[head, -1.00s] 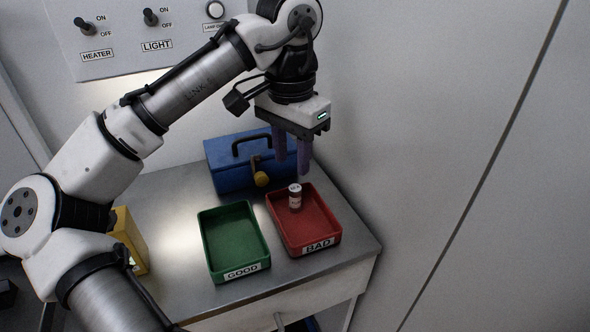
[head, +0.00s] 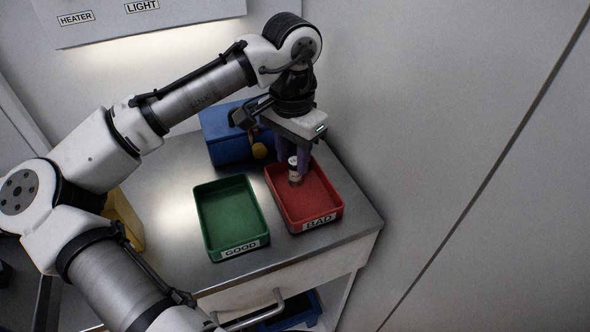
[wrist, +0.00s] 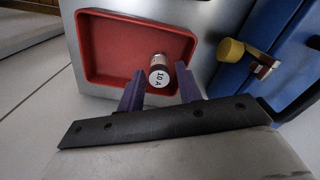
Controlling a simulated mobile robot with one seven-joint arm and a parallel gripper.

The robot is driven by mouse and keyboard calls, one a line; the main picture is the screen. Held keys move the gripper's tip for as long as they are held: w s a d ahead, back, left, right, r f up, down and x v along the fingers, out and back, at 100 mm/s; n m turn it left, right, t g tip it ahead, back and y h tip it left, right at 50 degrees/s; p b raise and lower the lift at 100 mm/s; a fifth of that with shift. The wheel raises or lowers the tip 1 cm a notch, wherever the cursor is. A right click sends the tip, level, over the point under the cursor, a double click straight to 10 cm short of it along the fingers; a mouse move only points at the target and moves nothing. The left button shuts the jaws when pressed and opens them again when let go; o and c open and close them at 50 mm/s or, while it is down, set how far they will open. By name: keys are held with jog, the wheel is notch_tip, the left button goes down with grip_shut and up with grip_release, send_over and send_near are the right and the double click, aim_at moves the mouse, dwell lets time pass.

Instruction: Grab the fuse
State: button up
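The fuse (head: 294,172) is a small cylinder with a pale cap, standing in the red tray marked BAD (head: 320,206). In the wrist view the fuse (wrist: 158,72) shows a white end reading "10 A". My gripper (wrist: 162,84) is open, its two purple fingers spread apart. The fuse shows between and just beyond the fingertips, with a gap visible on each side. In the head view my gripper (head: 292,156) is low over the back part of the red tray. I cannot tell how far down the fingers reach beside the fuse.
A green tray marked GOOD (head: 232,215) stands left of the red tray. A blue box (head: 222,140) with a yellow latch is behind the trays, close to my gripper. A wall is to the right.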

aim_at(295, 161)
jog(key=f, duration=0.4)
jog(key=shift+w+d+f, duration=0.1)
jog(key=shift+d+f, duration=0.05)
jog(key=shift+d, duration=0.05)
jog(key=shift+c, duration=0.4)
grip_shut()
